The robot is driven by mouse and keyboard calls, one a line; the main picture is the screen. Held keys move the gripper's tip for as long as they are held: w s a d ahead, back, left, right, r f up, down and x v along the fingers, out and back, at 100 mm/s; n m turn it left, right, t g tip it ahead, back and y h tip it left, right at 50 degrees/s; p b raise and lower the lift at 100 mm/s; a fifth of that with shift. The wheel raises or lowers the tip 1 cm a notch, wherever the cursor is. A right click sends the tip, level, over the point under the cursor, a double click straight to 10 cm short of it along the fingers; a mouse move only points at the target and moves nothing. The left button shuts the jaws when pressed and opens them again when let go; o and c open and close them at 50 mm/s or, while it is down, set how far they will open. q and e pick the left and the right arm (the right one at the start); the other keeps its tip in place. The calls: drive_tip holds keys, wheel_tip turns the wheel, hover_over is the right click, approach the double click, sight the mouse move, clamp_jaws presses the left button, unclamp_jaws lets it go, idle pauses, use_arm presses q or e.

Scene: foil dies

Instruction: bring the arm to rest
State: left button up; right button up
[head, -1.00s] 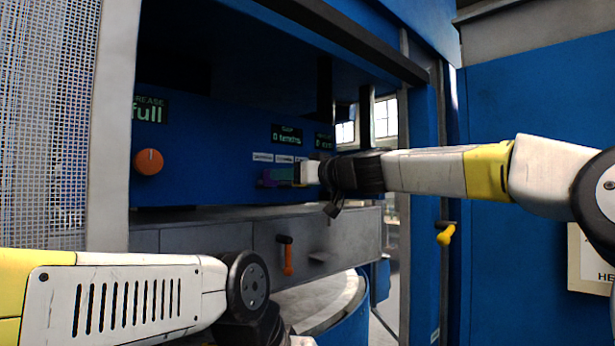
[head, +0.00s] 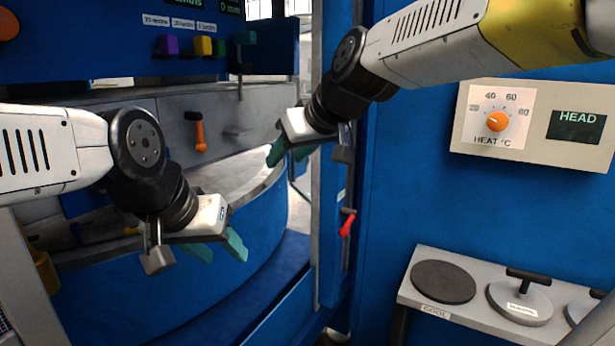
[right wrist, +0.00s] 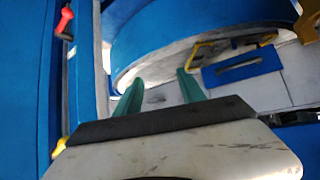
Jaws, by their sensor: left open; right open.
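My left gripper (head: 222,248) hangs in front of the blue round drum at the lower left, its green fingers apart and empty. My right gripper (head: 288,152) is in the middle of the head view, in front of the blue upright frame, pointing left and down. In the right wrist view its two green fingers (right wrist: 158,92) are spread with nothing between them. Both arms are held in the air, and I see neither gripper touching anything.
A heat panel (head: 535,122) with an orange knob is on the blue wall at right. Below it a grey shelf (head: 455,313) holds a dark disc (head: 443,281) and handled dies (head: 520,302). A red handle (head: 347,223) is on the post. Coloured blocks (head: 203,46) line the machine panel.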

drive_tip(key=s+d+f+m+g+h, duration=0.1)
drive_tip(key=s+d+f+m+h, duration=0.1)
drive_tip(key=s+d+f, duration=0.4)
drive_tip(key=s+d+f+m+h, duration=0.1)
drive_tip(key=s+d+f+m, duration=0.3)
drive_tip(key=d, duration=0.7)
drive_tip(key=s+f, duration=0.2)
drive_tip(key=s, duration=0.2)
drive_tip(key=shift+d+m+g+h, duration=0.3)
drive_tip(key=shift+d+g+h, duration=0.1)
